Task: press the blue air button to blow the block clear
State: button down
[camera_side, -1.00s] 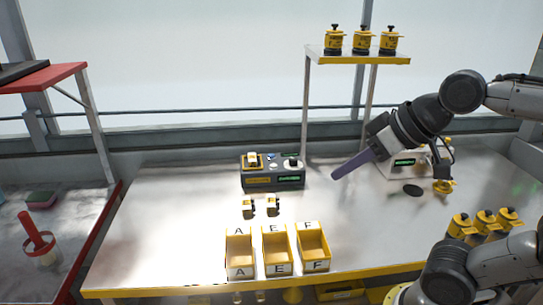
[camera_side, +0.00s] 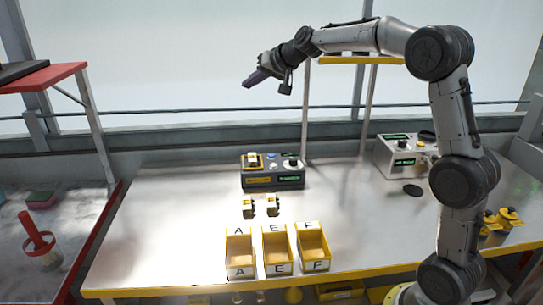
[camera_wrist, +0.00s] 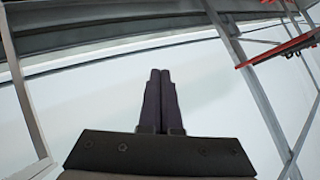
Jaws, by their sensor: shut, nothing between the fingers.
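A dark grey machine box (camera_side: 272,182) stands at the back of the table in the side view. A yellow block (camera_side: 252,161) sits on the left of its top. A small blue button (camera_side: 272,156) shows to the right of the block, with a black knob (camera_side: 291,161) further right. My gripper (camera_side: 246,83) is shut and empty, high above the machine box and well clear of it. In the wrist view its dark purple fingers (camera_wrist: 160,76) lie together against a pale wall, and neither box nor button shows.
Three yellow trays marked A (camera_side: 239,268), E (camera_side: 278,266) and F (camera_side: 316,264) stand at the front. A grey device (camera_side: 397,163) is at the back right. A raised yellow-edged shelf (camera_side: 345,60) stands behind my arm.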

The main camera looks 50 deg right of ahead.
jog(key=w+d+f+m, duration=0.2)
jog(key=w+d+f, duration=0.3)
jog(key=d+f, duration=0.3)
jog(key=m+g+h, duration=0.1)
jog(key=g, duration=0.1)
send_over(273, 156)
notch_tip(273, 156, down, 11)
jog(key=shift+f, duration=0.1)
jog(key=shift+f, duration=4.4)
jog(key=shift+a+f, duration=0.1)
jog(key=shift+f, duration=0.05)
jog(key=shift+f, duration=0.25)
